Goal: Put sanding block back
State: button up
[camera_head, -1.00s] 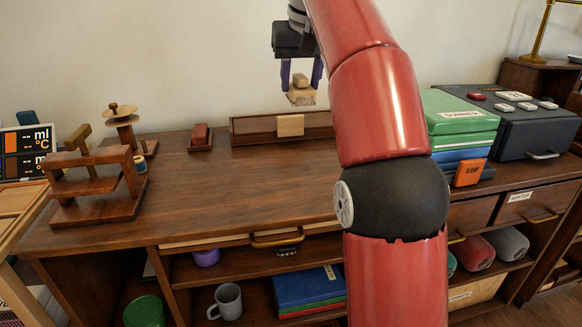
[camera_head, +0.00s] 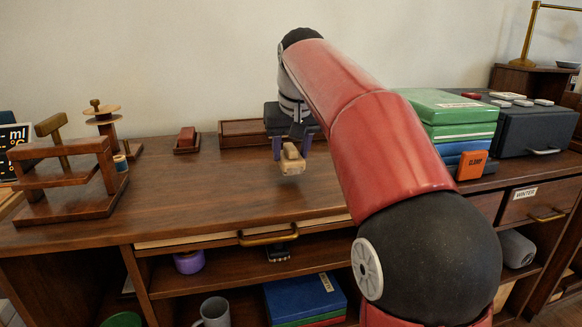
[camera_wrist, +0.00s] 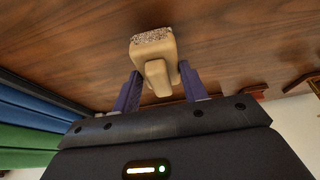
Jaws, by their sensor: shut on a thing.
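The sanding block (camera_head: 292,165) is a tan block with a rounded grip and a speckled, gritty face. My gripper (camera_head: 291,148) is shut on its grip and holds it over the desk top, in front of the long wooden tray (camera_head: 238,136). A gap to the wood seems to show, but its height is hard to tell. In the wrist view the sanding block (camera_wrist: 153,46) sits between the two purple fingers of my gripper (camera_wrist: 158,82), gritty face away from the palm. The gripper and arm hide the right part of the tray.
A two-tier wooden stand (camera_head: 70,208) and a spool holder (camera_head: 104,118) stand at left. A small red block (camera_head: 187,137) sits in a holder at the back. Green boxes (camera_head: 450,108), an orange clamp box (camera_head: 471,165) and a dark case (camera_head: 530,130) stand at right. The middle desk top is clear.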

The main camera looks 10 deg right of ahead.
jog(key=shift+f, duration=1.3)
jog(key=shift+f+b, duration=0.1)
jog(key=shift+b, duration=0.2)
jog(key=o, duration=0.9)
jog(key=p+v, duration=0.3)
jog(key=v, duration=0.9)
jog(key=shift+p, duration=0.3)
